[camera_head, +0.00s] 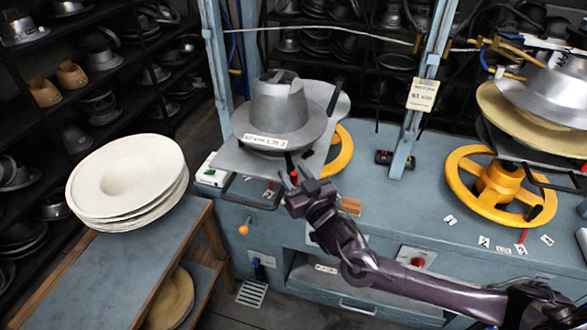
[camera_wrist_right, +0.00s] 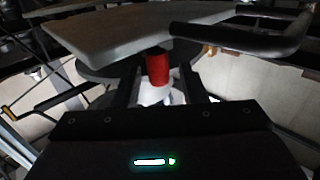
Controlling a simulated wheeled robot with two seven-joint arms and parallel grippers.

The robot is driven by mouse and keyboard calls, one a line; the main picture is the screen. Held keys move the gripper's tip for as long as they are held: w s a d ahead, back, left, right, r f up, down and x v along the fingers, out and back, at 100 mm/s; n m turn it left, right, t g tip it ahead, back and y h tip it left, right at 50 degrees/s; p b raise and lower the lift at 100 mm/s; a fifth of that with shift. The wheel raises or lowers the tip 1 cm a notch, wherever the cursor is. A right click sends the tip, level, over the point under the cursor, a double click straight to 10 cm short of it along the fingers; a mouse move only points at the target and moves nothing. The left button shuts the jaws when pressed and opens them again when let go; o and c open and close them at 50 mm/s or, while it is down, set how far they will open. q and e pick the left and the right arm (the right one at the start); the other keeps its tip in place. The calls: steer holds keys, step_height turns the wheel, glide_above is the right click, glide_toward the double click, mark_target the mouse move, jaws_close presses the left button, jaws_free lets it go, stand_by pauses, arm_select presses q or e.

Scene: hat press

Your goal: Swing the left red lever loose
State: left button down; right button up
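The left press holds a grey metal hat mould (camera_head: 278,108) on a grey plate. The red lever (camera_head: 291,164) shows as a small red bit at the plate's front edge. In the right wrist view its red grip (camera_wrist_right: 158,67) hangs below the plate. My right gripper (camera_head: 294,180) is at the lever, under the plate's front edge. In the wrist view its two fingers stand apart on either side of the red grip, with gaps showing, so it is open. The lever's far end is hidden by the plate. My left gripper is not in view.
A yellow handwheel (camera_head: 341,148) is behind the left plate, and another yellow handwheel (camera_head: 460,180) is at the right press. White hat blanks (camera_head: 125,177) are stacked on a side table (camera_head: 92,270). A blue post (camera_head: 412,130) rises from the bench between the presses.

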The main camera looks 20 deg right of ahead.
steer(key=shift+w, duration=0.4)
jaws_close()
steer(key=shift+y, duration=0.3)
steer(key=n+y, duration=0.1)
steer(key=d+n+g+y+b, duration=0.1)
steer(key=y, duration=0.1)
steer(key=n+g+y+b, duration=0.1)
steer(key=y, duration=0.1)
steer(key=shift+d+f+n, duration=0.2)
steer(key=shift+d+n, duration=0.05)
steer(key=shift+n, duration=0.15)
steer(key=n+g+y+b, duration=0.2)
steer(key=b, duration=0.2)
steer(key=w+d+n+g+y+b, duration=0.1)
steer(key=n+g+y+b, duration=0.2)
steer(key=b, duration=0.1)
steer(key=d+n+g+y+b, duration=0.1)
steer(key=n+g+y+b, duration=0.1)
steer(key=g+y+b, duration=0.1)
steer(key=shift+w+n+b, duration=0.25)
steer(key=shift+n+b, duration=0.05)
steer(key=shift+b, duration=0.45)
steer(key=shift+r+n+g+y+b, duration=0.15)
steer(key=shift+n+g+y+b, duration=0.35)
steer(key=shift+g+b, duration=0.6)
